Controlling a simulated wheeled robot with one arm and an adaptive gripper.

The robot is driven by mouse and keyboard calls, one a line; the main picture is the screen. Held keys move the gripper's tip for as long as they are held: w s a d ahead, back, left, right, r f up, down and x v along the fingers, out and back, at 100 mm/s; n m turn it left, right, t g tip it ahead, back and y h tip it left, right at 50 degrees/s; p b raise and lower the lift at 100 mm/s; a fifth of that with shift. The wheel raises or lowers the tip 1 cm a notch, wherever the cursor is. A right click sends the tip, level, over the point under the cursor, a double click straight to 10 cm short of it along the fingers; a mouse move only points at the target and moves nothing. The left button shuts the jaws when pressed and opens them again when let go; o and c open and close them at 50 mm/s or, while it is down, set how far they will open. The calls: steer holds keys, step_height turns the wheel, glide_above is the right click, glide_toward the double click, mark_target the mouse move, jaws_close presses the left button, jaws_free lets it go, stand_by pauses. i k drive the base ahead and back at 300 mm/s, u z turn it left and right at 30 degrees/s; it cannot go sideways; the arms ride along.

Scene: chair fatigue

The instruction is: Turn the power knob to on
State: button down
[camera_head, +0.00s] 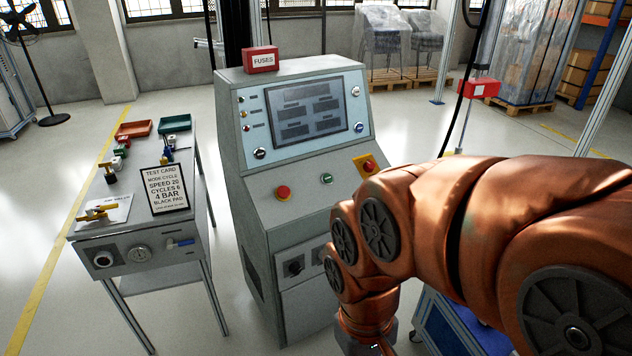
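The grey control console (232,140) stands in the middle, with a screen on its sloped upper face. A dark rotary knob (294,266) sits on its lower front panel. A second dark knob (322,255) beside it is partly covered by my arm. I cannot read which one is the power knob, nor its setting. A yellow plate with a red knob or button (367,166) is on the right of the sloped desk. My copper-coloured arm reaches from the right across the console's lower right. Its end runs down to the bottom edge, and my gripper's fingers do not show.
A red FUSES box (261,59) sits on the console top. A grey side table (125,232) with a test card (167,189) stands left. Open floor lies behind.

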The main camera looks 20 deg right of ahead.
mark_target(369, 166)
steer(key=z, duration=0.1)
steer(key=i, duration=1.25)
steer(key=z, duration=0.05)
